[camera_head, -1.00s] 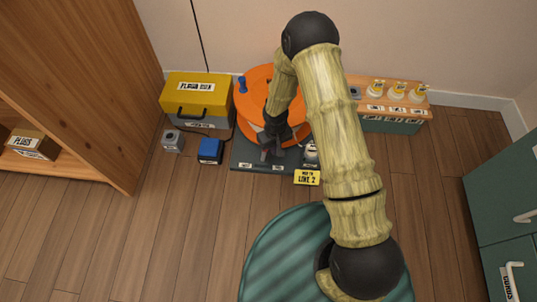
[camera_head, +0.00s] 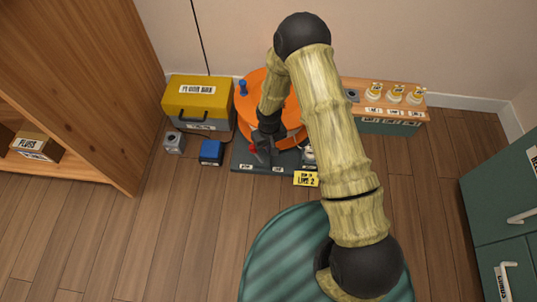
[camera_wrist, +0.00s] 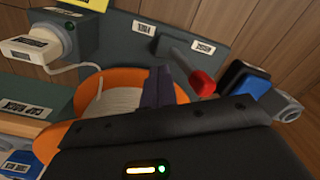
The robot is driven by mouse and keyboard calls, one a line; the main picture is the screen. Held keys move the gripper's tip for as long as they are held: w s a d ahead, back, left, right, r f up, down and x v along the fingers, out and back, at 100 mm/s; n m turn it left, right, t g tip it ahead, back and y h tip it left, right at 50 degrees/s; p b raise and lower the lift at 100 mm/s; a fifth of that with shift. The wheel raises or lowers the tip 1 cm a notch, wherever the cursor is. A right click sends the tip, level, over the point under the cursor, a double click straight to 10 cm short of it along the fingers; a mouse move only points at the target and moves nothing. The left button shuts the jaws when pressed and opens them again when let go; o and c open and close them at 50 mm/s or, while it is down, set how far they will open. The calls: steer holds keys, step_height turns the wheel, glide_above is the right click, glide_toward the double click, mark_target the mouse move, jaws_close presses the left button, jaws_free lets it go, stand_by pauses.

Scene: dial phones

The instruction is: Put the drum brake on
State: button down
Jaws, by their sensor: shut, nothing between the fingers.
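The orange cable drum (camera_head: 255,88) stands on a dark grey base plate (camera_head: 240,161) against the wall, partly hidden by my arm. A grey lever with a red knob (camera_head: 253,149) is at the front left of the base. In the wrist view, the red knob (camera_wrist: 203,83) and its grey arm lie beside my fingers, nearer the right-hand label (camera_wrist: 208,47) than the other label (camera_wrist: 143,29). My gripper (camera_head: 262,156) is low over the base, right beside the knob. In the wrist view, its fingers (camera_wrist: 160,75) are together and empty. I cannot tell whether they touch the lever.
A yellow toolbox (camera_head: 197,97), a blue box (camera_head: 211,151) and a grey box (camera_head: 174,142) stand left of the base. A wooden-topped bench (camera_head: 350,83) with several labelled plugs is at the right. A yellow sign (camera_head: 306,178) stands in front. Floor ahead is clear.

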steer(key=shift+d+r+p, duration=0.2)
steer(key=shift+r+p, duration=0.45)
steer(key=shift+r, duration=0.15)
steer(key=shift+d+r+p, duration=0.15)
steer(key=shift+r+p, duration=0.55)
steer(key=shift+r, duration=0.1)
steer(key=shift+d+r+p, duration=0.2)
steer(key=shift+r+p, duration=0.45)
steer(key=shift+r, duration=0.15)
steer(key=d+r+m+t+p, duration=0.1)
steer(key=d+r+p, duration=0.3)
steer(key=r, duration=0.8)
steer(key=d+r+m+p, duration=0.1)
steer(key=d+r+p, duration=0.3)
steer(key=r, duration=0.9)
steer(key=s+d+r+m+t+p, duration=0.1)
steer(key=s+d+r+p, duration=0.25)
steer(key=r, duration=0.35)
steer(key=s+d+r+m+p, duration=0.1)
steer(key=s+d+r+p, duration=0.15)
steer(key=s+r, duration=0.35)
steer(key=s+d+r+m+t+p, duration=0.1)
steer(key=s+d+r+m+p, duration=0.15)
steer(key=r, duration=0.65)
step_height(320, 180, up, 37)
steer(key=p, duration=3.6)
steer(key=shift+s+d+n+p, duration=0.25)
steer(key=shift+s+n+p, duration=0.05)
steer(key=shift+n+p, duration=0.15)
